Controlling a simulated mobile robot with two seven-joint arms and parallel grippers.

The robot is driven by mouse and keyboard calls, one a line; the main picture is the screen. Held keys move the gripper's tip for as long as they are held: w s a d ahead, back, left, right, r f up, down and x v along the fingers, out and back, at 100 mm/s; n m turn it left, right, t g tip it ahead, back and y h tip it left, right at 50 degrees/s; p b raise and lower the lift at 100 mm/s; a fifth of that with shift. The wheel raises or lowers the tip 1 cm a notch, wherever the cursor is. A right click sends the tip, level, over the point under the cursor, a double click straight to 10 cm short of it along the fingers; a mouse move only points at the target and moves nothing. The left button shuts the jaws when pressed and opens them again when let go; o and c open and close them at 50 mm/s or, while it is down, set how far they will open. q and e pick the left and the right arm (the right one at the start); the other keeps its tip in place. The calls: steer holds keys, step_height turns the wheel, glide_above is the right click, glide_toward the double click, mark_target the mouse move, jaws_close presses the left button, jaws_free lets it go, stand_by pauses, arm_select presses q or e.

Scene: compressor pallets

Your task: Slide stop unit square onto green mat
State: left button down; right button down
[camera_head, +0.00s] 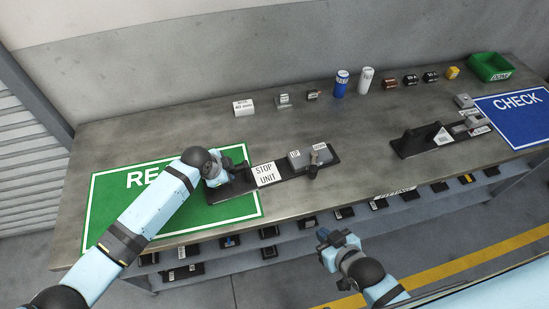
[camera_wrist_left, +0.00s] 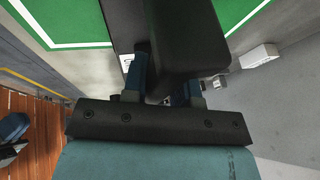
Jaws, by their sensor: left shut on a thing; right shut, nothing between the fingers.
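The stop unit (camera_head: 265,174) is a long black plate with a white STOP UNIT label and grey blocks at its right end. Its left end lies over the green mat (camera_head: 112,208); its right part lies on the bare table. My left gripper (camera_head: 222,178) is shut on the black handle at the unit's left end. In the left wrist view, the black handle (camera_wrist_left: 188,40) sits between the fingers, with the green mat (camera_wrist_left: 75,15) around it. My right gripper (camera_head: 335,243) is shut and empty, in front of the table edge. My left arm hides part of the mat.
A similar black unit (camera_head: 440,141) stands at the right, beside the blue CHECK mat (camera_head: 515,115). Blue (camera_head: 341,83) and white (camera_head: 365,81) cans, small labelled blocks and a green bin (camera_head: 489,67) line the back. A shelf with dark parts runs below the front edge.

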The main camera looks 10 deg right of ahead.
arm_select(q)
steer(key=a+p, duration=0.1)
steer(key=a, duration=0.4)
steer(key=shift+s+a+f+p, duration=0.1)
steer(key=shift+a+f+p, duration=0.05)
steer(key=shift+a+p, duration=0.2)
steer(key=shift+s+a+f+p, duration=0.1)
steer(key=shift+a+p, duration=0.4)
steer(key=shift+a, duration=2.4)
steer(key=c, duration=0.8)
jaws_free()
steer(key=shift+d, duration=0.1)
